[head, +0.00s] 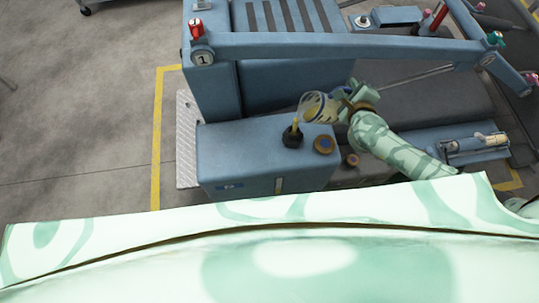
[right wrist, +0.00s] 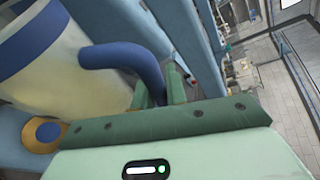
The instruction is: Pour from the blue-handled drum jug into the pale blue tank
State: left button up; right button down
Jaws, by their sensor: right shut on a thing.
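The pale blue tank (head: 235,150) is a box with a black filler neck (head: 292,138) on its top. The drum jug (head: 318,107), whitish with blue bands, is tipped left above the neck. A yellow stream (head: 295,124) runs from its lip down to the neck; the level inside the tank is hidden. My right gripper (head: 349,98) is shut on the jug's blue handle, to the right of the tank opening. In the right wrist view the blue handle (right wrist: 125,58) passes between the green fingers, beside the pale jug body (right wrist: 75,75). My left gripper is not in view.
A blue machine beam (head: 340,46) crosses behind the jug. Open floor (head: 75,120) lies left of the yellow line.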

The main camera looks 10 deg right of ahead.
jog(key=shift+r, duration=0.1)
dwell(0.4)
jog(key=shift+a, duration=0.1)
dwell(0.5)
jog(key=shift+a+p, duration=0.1)
jog(key=shift+p, duration=0.2)
dwell(0.3)
jog(key=shift+a+n, duration=0.15)
jog(key=shift+n, duration=0.15)
